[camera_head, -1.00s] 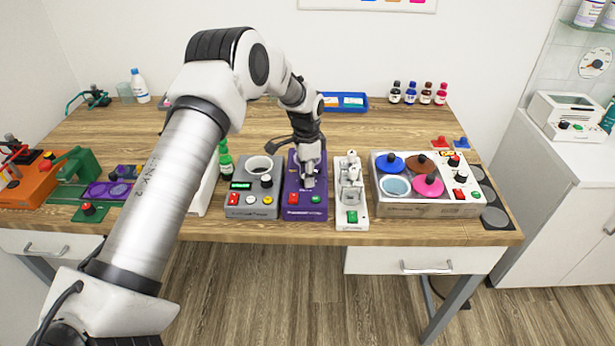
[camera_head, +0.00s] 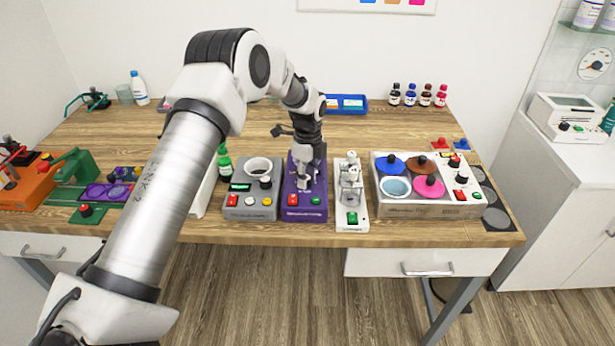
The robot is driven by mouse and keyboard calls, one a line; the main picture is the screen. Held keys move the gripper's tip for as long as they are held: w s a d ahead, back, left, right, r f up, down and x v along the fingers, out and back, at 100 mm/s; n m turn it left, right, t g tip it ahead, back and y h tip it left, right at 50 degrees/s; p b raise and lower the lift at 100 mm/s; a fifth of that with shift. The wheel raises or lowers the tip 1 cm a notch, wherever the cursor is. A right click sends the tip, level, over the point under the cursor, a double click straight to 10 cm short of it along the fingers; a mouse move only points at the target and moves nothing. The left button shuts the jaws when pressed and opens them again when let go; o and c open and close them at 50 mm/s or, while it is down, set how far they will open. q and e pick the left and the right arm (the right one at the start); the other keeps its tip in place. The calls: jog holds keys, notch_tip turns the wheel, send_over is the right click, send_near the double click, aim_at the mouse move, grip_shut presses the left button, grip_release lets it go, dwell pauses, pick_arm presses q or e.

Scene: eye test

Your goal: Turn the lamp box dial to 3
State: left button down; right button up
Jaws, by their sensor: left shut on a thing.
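The purple box (camera_head: 291,208), which I take for the lamp box, stands at the front middle of the table. It has a red button (camera_head: 293,200) and a green button (camera_head: 315,200) on its front part. Its label and any dial scale are too small to read. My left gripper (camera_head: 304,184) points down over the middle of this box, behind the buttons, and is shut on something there. That looks to be the dial, but the fingers hide it, so its setting cannot be told. My right gripper is not in view.
A grey device (camera_head: 233,211) with a round opening stands close on the left, and a white device (camera_head: 351,223) with a green button close on the right. A larger box (camera_head: 430,211) with coloured discs is further right.

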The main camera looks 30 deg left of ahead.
pick_arm(q)
jog(key=shift+m, duration=0.6)
jog(key=shift+a, duration=0.1)
jog(key=c, duration=0.9)
grip_release()
jog(key=shift+o, duration=0.5)
jog(key=shift+a, duration=0.15)
jog(key=shift+r, duration=0.45)
notch_tip(320, 180, up, 11)
jog(key=shift+w, duration=0.2)
